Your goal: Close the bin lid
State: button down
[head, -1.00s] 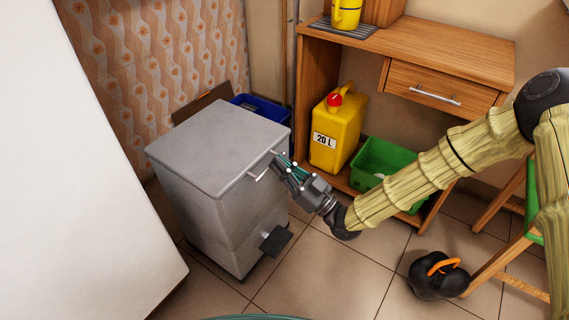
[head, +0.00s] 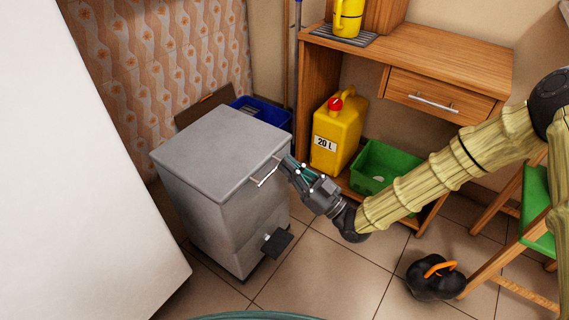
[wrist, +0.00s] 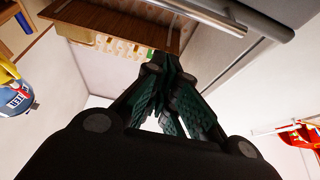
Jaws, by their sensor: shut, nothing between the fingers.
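The grey bin (head: 225,215) stands left of the middle in the head view, with a black pedal (head: 277,243) low at its front. Its flat grey lid (head: 220,150) lies level on top, and I see no gap beneath it from here. A thin metal handle (head: 265,174) sits at the lid's front edge. My gripper (head: 287,165) is shut and empty, its fingertips close beside the right end of the handle. I cannot tell if they touch it. The wrist view shows the dark fingers with green pads (wrist: 163,68) brought together.
A wooden desk (head: 440,50) stands behind, with a yellow canister (head: 338,135) and green crate (head: 378,167) below it. A blue box (head: 265,112) is behind the bin. A black kettlebell-like object (head: 433,283) lies on the floor at right. A white surface (head: 80,190) borders the left.

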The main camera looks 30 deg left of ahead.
jog(key=w+f+p+v, duration=0.1)
jog(key=v, duration=0.7)
jog(key=shift+s+p, duration=0.3)
jog(key=shift+s, duration=0.15)
jog(key=shift+f, duration=0.15)
jog(key=s+d+f+m+t+h, duration=0.2)
jog(key=d+f+m+h, duration=0.4)
jog(key=f, duration=0.4)
jog(key=s+d+f+m+t+h, duration=0.1)
jog(key=d+f+m+t+h, duration=0.15)
jog(key=d+f+h, duration=0.65)
jog(key=s+d+f+m+g+h, duration=0.3)
jog(key=s+d+f, duration=0.3)
jog(key=d, duration=0.4)
jog(key=s+d+f+m+g+h, duration=0.2)
jog(key=s+d+f+m, duration=0.2)
jog(key=s+d, duration=0.45)
jog(key=s+d+r+m+g+h, duration=0.1)
jog(key=s+d+m+g+h, duration=0.15)
jog(key=s+d, duration=0.5)
notch_tip(320, 180, up, 32)
jog(key=p, duration=3.2)
jog(key=shift+w+f+n, duration=0.15)
jog(key=shift+w+n, duration=0.15)
jog(key=shift+n, duration=0.1)
